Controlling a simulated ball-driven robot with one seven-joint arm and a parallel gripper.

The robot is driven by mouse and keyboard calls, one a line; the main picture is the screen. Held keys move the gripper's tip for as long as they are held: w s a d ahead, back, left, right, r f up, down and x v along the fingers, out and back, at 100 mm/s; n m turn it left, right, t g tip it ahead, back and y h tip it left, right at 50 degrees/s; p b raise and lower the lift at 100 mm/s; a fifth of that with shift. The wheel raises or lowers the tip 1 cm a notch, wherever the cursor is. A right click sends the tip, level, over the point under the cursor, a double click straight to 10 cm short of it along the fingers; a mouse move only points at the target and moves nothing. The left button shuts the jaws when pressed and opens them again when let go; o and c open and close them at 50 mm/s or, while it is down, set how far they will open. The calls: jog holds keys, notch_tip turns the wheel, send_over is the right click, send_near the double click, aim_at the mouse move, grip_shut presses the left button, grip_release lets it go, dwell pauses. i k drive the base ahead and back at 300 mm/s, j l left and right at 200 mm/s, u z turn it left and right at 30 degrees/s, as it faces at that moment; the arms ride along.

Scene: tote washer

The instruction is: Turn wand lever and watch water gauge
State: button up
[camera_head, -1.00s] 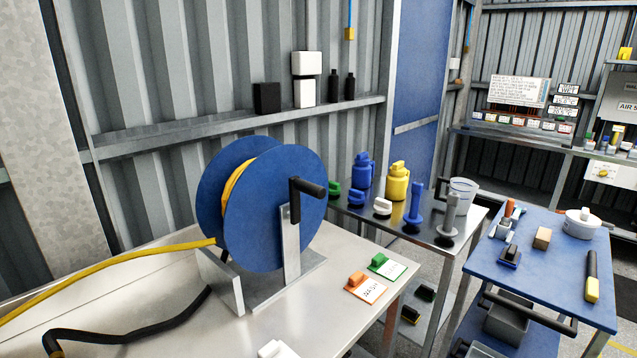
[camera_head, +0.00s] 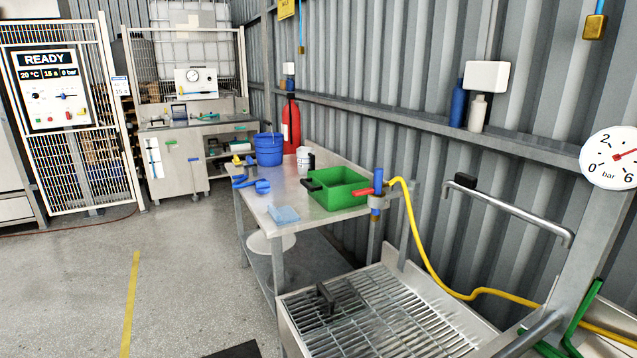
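The wand lever appears to be the red handle (camera_head: 365,191) on the blue and brass fitting (camera_head: 377,190) clamped at the right end of the steel table. A yellow hose (camera_head: 425,253) runs from this fitting to the lower right. The round white gauge (camera_head: 610,170), marked in bar, is at the right edge and partly cut off. Its red needle points right and slightly up, between the 2 and the 6. A smaller dial (camera_head: 194,76) stands on the far unit, too small to read. My gripper is not in view.
A green tub (camera_head: 338,187) and blue bucket (camera_head: 268,148) stand on the steel table (camera_head: 300,198). A grated basin (camera_head: 375,315) with a black-handled item (camera_head: 325,297) is in front. The grey floor (camera_head: 185,260) at left is open.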

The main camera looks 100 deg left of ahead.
aim_at(368, 190)
jog(key=u, duration=2.35)
